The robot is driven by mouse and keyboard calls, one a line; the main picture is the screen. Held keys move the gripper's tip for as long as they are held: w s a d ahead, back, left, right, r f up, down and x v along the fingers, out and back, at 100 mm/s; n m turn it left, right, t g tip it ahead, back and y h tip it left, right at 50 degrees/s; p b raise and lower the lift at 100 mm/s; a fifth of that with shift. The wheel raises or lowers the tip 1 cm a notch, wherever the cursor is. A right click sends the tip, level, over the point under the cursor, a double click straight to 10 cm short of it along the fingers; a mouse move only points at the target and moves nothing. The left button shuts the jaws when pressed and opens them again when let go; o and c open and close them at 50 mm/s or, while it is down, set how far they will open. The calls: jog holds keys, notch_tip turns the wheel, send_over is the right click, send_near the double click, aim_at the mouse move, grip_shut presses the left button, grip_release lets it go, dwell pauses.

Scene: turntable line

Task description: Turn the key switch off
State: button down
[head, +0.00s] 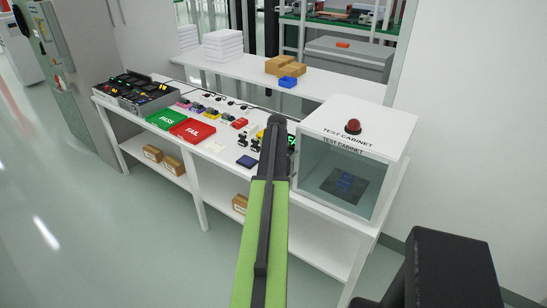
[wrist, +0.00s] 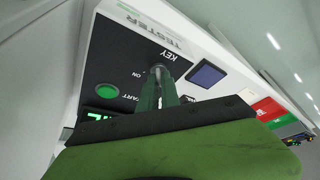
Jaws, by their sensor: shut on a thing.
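The tester (wrist: 115,60) shows in the wrist view as a black panel with a white edge marked TESTER. The labels KEY and ON lie beside my gripper (wrist: 158,80), whose fingertips are down at the panel and shut on the key switch. The fingers cover most of the key, so I cannot tell which way it is turned. A round green button (wrist: 107,91) and a lit green display (wrist: 100,115) are on the same panel. In the head view my arm hides the gripper and most of the tester (head: 292,143).
The test cabinet (head: 350,150) with a red dome lamp (head: 353,126) stands just right of the tester. A dark blue pad (head: 247,161), red FAIL tray (head: 192,130) and green PASS tray (head: 165,118) lie to the left on the white bench.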

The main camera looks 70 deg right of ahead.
jog(key=shift+s, duration=0.15)
jog(key=c, duration=1.6)
grip_release()
jog(key=shift+o, duration=0.2)
jog(key=p+v, duration=1.6)
jog(key=v, duration=0.1)
jog(key=shift+r, duration=0.3)
